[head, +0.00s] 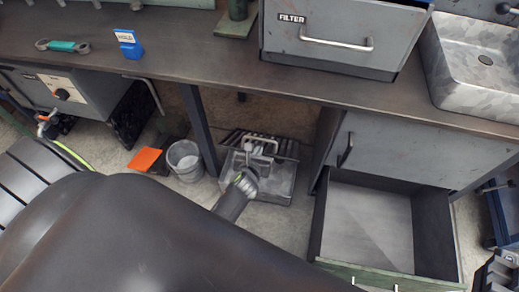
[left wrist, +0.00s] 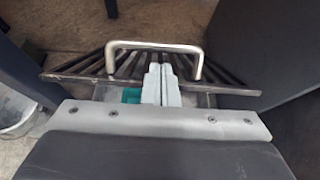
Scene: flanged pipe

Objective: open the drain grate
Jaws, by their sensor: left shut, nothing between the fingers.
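The drain grate (head: 283,147) is a set of dark bars low under the workbench, with a pale bar handle (head: 262,139). In the left wrist view the grate (left wrist: 85,66) fills the middle, and its handle (left wrist: 155,45) arches over the bars. My left gripper (head: 249,158) reaches down to the grate. Its pale fingers (left wrist: 162,68) are shut together and empty, seen between the handle's two legs and below its crossbar. Whether they touch the grate or handle I cannot tell. A teal thing (left wrist: 131,95) shows partly below the grate's near rail.
A grey bucket (head: 186,162) and an orange sheet (head: 146,160) are left of the grate. An open drawer (head: 365,215) juts out at the right. The workbench (head: 215,62) overhangs the grate, with a dark leg (head: 200,130) close by.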

